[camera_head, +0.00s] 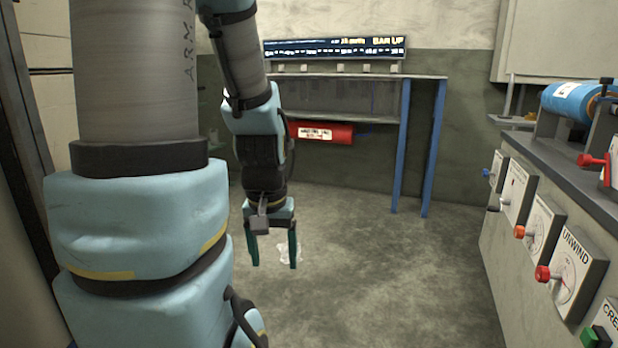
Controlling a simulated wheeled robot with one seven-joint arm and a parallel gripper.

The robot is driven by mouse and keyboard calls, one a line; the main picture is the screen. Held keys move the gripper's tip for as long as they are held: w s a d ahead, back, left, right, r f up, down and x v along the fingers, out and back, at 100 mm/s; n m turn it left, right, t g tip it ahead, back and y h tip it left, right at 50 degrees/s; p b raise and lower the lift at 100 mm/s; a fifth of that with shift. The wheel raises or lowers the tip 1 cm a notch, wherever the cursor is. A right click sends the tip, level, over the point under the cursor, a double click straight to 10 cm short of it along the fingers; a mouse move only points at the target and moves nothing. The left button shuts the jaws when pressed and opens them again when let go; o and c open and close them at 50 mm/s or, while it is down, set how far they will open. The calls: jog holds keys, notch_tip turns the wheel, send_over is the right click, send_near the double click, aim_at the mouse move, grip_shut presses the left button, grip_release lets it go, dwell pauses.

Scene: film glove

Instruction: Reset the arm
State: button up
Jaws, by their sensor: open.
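My gripper (273,262) hangs in the middle left of the head view with its two dark green fingers pointing down. My arm, in grey and light blue, fills the left of the view and bends down to the gripper. The gripper is above the floor and apart from the shelf and the control bench.
A control bench (560,165) with several knobs and a blue roll (568,101) lines the right. The floor (380,270) between is clear.

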notch_tip(320, 180, up, 33)
jog(key=p, duration=3)
jog(key=shift+p, duration=0.4)
